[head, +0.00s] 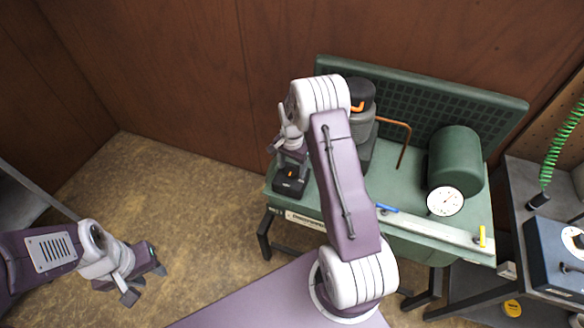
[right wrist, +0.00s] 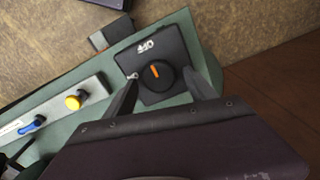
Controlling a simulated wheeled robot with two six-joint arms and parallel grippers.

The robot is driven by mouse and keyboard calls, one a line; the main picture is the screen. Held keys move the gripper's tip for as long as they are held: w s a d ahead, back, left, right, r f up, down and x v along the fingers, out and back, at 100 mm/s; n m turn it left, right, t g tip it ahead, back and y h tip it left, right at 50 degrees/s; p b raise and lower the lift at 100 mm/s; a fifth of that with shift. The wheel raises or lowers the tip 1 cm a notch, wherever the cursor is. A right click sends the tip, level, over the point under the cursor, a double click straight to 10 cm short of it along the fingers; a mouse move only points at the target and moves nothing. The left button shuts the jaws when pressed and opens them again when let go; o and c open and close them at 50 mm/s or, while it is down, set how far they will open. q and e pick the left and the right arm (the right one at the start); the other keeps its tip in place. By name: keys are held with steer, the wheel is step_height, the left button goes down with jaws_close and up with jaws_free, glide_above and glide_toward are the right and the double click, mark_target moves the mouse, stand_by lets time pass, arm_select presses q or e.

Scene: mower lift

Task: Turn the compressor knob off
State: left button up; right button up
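The compressor knob is a round black dial with an orange mark (right wrist: 155,75) on a square black box (right wrist: 170,48) in the right wrist view. The orange mark points roughly toward the white OFF lettering. The box (head: 289,186) sits at the left front corner of the green compressor bench (head: 410,240) in the head view. My right gripper (right wrist: 163,88) is open, with one finger on each side of the knob; I cannot tell whether they touch it. My left gripper (head: 147,283) is open and empty over the floor, far left of the bench.
A green tank (head: 455,160) with a white gauge (head: 445,201) stands on the bench. A grey cart (head: 535,185) stands at right. The floor at left is clear.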

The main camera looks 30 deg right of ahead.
mark_target(292, 170)
step_height(292, 170, up, 9)
steer(key=b, duration=0.1)
stand_by(0.4)
stand_by(0.3)
